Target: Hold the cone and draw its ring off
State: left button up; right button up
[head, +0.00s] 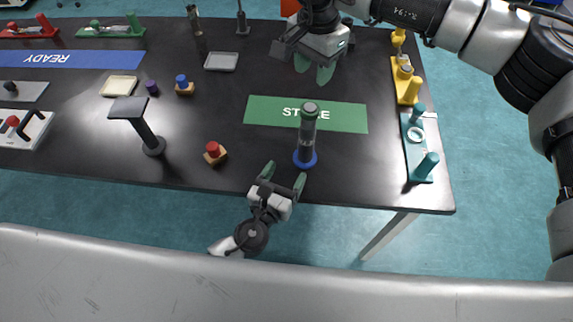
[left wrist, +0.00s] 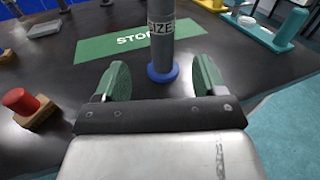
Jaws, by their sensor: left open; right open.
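A grey upright post (head: 308,135), the likeliest cone, stands near the table's front edge with a dark green top. A blue ring or flange (head: 306,160) surrounds its foot. The left wrist view shows the post's lower part (left wrist: 160,40) with partly visible lettering and the blue ring (left wrist: 162,74); its top is out of frame. My left gripper (head: 284,176) is open and empty, just in front of the post, its fingers (left wrist: 162,80) pointing towards it. My right gripper (head: 313,68) is open and empty beyond the green STORE mat, fingers pointing down.
The green mat (head: 345,117) lies behind the post. A red-topped block (head: 214,153) and a dark angled stand (head: 145,128) are to the left. A teal fixture (head: 418,150) and yellow fixture (head: 405,82) line the right edge. The table ends just in front.

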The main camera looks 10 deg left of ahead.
aim_at(304, 139)
pick_arm(q)
jog(key=shift+m+h, duration=0.5)
jog(key=x, duration=0.4)
jog(key=r+x, duration=0.1)
jog(key=x, duration=0.7)
jog(key=shift+w+a+r, duration=0.1)
jog(key=shift+w+r, duration=0.1)
jog(key=shift+r, duration=0.2)
